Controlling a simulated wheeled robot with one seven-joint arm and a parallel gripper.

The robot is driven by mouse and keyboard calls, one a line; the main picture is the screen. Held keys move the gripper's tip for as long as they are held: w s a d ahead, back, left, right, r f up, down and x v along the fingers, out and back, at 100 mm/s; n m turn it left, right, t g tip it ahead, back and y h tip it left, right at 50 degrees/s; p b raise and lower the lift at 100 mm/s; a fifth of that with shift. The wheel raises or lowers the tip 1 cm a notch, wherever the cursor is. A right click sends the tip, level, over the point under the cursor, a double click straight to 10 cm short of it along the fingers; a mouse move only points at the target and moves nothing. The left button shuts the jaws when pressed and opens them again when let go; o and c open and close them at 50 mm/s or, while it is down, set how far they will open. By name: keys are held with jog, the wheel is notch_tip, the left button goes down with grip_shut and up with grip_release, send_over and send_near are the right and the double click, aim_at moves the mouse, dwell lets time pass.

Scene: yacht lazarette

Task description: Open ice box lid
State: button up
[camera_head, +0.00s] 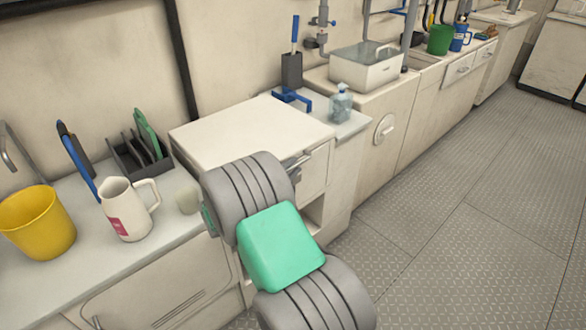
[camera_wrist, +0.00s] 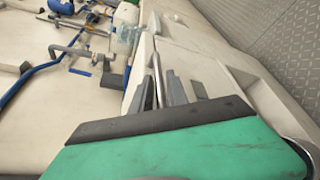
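The ice box lid (camera_head: 250,130) appears to be the flat, cream-white top of the squat cabinet in the middle of the head view. It lies level and looks closed. A thin metal bar (camera_head: 297,163), apparently its handle, shows at the lid's front right edge. My arm covers the front of the cabinet and most of my gripper in the head view. In the wrist view, the dark fingers of my gripper (camera_wrist: 163,88) are close together beside a thin pale bar (camera_wrist: 157,72). Whether they grip it or only straddle it is unclear.
A white pitcher (camera_head: 128,210), a yellow bucket (camera_head: 38,222) and a dark rack (camera_head: 138,155) stand on the left counter. A soap bottle (camera_head: 341,103) and blue-handled tool (camera_head: 292,66) stand behind the lid. A clear bin (camera_head: 366,67) is farther right. The metal floor (camera_head: 460,200) is clear.

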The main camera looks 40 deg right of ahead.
jog(key=shift+c, duration=0.3)
grip_shut()
dwell(1.0)
jog(key=shift+d, duration=0.1)
